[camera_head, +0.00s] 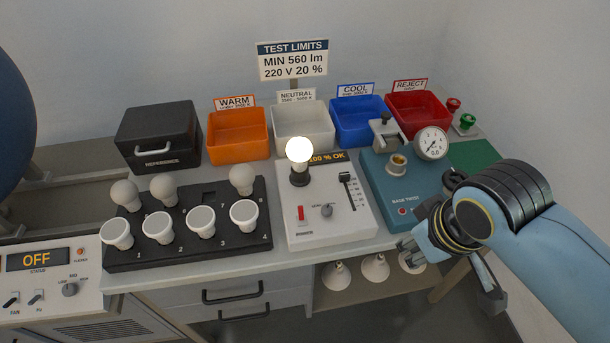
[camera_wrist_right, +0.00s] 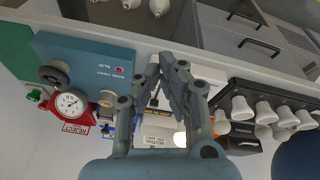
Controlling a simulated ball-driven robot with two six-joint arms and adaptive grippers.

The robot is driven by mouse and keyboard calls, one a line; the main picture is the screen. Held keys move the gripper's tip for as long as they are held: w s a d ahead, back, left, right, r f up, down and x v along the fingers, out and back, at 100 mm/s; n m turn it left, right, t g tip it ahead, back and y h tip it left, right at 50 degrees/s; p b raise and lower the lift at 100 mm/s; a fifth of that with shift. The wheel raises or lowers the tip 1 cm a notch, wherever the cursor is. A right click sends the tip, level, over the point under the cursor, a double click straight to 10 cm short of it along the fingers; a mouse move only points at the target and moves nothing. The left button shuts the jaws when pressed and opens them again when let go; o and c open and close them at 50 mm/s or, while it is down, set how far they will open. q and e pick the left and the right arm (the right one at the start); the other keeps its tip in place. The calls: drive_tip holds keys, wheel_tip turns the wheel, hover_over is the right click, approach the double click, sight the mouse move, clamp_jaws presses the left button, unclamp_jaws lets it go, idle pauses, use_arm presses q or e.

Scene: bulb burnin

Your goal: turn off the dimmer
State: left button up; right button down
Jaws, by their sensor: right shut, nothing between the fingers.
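The dimmer (camera_head: 325,222) is a white box on the bench, in the middle of the head view. Its display reads "100 % OK". It has a vertical slider (camera_head: 347,190) with its black handle near the top, a red switch (camera_head: 300,213) and a grey knob (camera_head: 326,210). A lit bulb (camera_head: 299,150) stands in its black socket. My right gripper (camera_head: 408,247) is shut and empty, apart from the dimmer, to its right near the bench's front edge. In the right wrist view its fingers (camera_wrist_right: 172,62) hide part of the dimmer. My left gripper is not in view.
The blue base-twist tester (camera_head: 385,200) with a gauge stands right of the dimmer, close to my right arm. A black rack (camera_head: 190,250) with several bulbs stands left. Coloured bins, including orange (camera_head: 238,145) and red (camera_head: 415,125), line the back.

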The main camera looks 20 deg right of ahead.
wheel_tip(320, 180, up, 6)
drive_tip(key=w+p, duration=0.2)
drive_tip(key=w, duration=0.1)
drive_tip(key=w+a+f+m, duration=0.1)
drive_tip(key=w+a, duration=0.2)
drive_tip(key=w, duration=0.3)
drive_tip(key=w+a+f+m, duration=0.1)
drive_tip(key=w+a+f, duration=0.1)
drive_tip(key=w+a, duration=0.2)
drive_tip(key=w+a+f+m+g+p, duration=0.1)
drive_tip(key=w+a, duration=0.2)
drive_tip(key=w, duration=0.6)
drive_tip(key=shift+w+a+f+y, duration=0.15)
drive_tip(key=shift+w+f+y, duration=0.15)
